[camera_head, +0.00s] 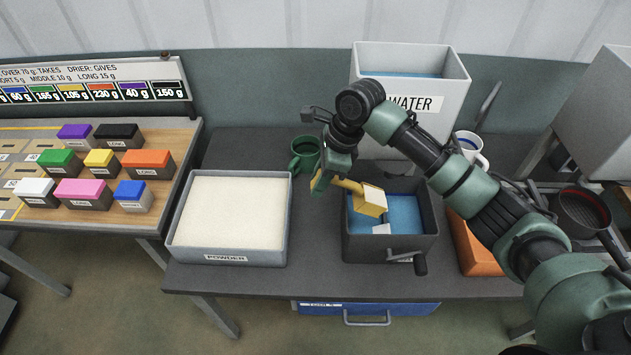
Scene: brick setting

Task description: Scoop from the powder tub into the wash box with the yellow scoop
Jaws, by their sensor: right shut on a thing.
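The powder tub (227,259), a grey tray labelled POWDER and full of pale powder, stands left of centre on the dark bench. A dark box with blue inside and a crank on its front, which appears to be the wash box (375,248), stands to its right. My right gripper (322,181) is shut on the handle of the yellow scoop (371,203), at the box's left side. The scoop's cup is over the box's opening. I cannot tell whether the cup holds powder. My left gripper is not in view.
A white WATER tank (447,90) stands behind the box. A green mug (304,155) is behind the tub, and a white mug (470,148) is beyond my arm. An orange container (475,249) is right of the box. Coloured blocks (82,194) sit on the left table.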

